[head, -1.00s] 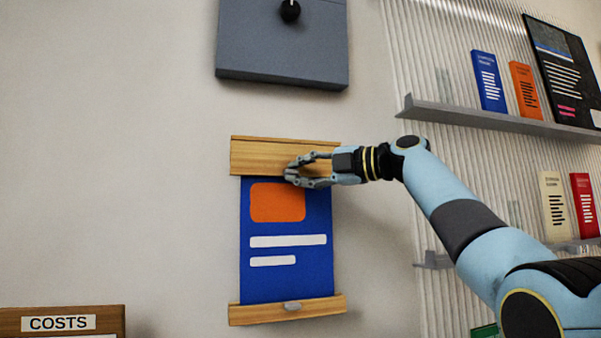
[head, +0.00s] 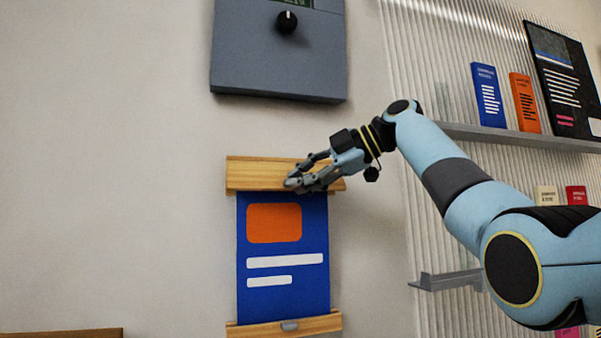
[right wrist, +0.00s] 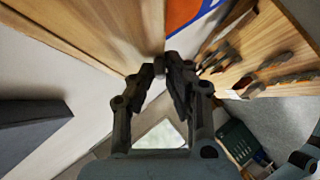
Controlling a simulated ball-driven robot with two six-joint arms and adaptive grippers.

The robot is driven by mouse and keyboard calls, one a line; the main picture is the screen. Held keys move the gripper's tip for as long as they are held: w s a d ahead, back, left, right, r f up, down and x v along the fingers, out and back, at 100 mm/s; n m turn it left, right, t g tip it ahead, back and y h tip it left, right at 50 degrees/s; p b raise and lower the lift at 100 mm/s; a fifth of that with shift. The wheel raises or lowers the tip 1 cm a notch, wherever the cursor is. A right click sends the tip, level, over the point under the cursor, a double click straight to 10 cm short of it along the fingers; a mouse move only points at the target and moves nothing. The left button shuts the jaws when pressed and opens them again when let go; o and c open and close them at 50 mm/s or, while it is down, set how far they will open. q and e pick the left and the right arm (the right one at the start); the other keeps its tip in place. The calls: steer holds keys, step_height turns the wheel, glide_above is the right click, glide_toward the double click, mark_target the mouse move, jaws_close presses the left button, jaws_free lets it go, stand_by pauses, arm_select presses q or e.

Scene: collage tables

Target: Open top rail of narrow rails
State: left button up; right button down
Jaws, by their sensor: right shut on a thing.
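The top rail (head: 258,174) is a narrow light-wood bar across the head of a blue poster (head: 310,225) with an orange block and white stripes, on the wall. My right gripper (head: 293,184) is at the front of this rail, right of its middle, shut on its lower edge. Its fingers hide the part they hold. The bottom rail (head: 255,329) is a similar bar with a small grey tab. In the right wrist view the fingertips (right wrist: 160,66) meet at the blurred wood of the top rail (right wrist: 120,30). My left gripper is not in view.
A grey box (head: 275,55) with a black knob hangs above the poster. At right, shelves (head: 520,138) on a ribbed panel hold booklets (head: 487,95). The wall left of the poster is bare. A wooden edge (head: 60,334) shows at bottom left.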

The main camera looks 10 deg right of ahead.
stand_by(0.3)
steer(key=c, duration=1.4)
jaws_free()
steer(key=shift+r, duration=0.1)
steer(key=shift+o, duration=0.2)
steer(key=shift+d, duration=0.1)
steer(key=v, duration=1.2)
steer(key=shift+r, duration=0.15)
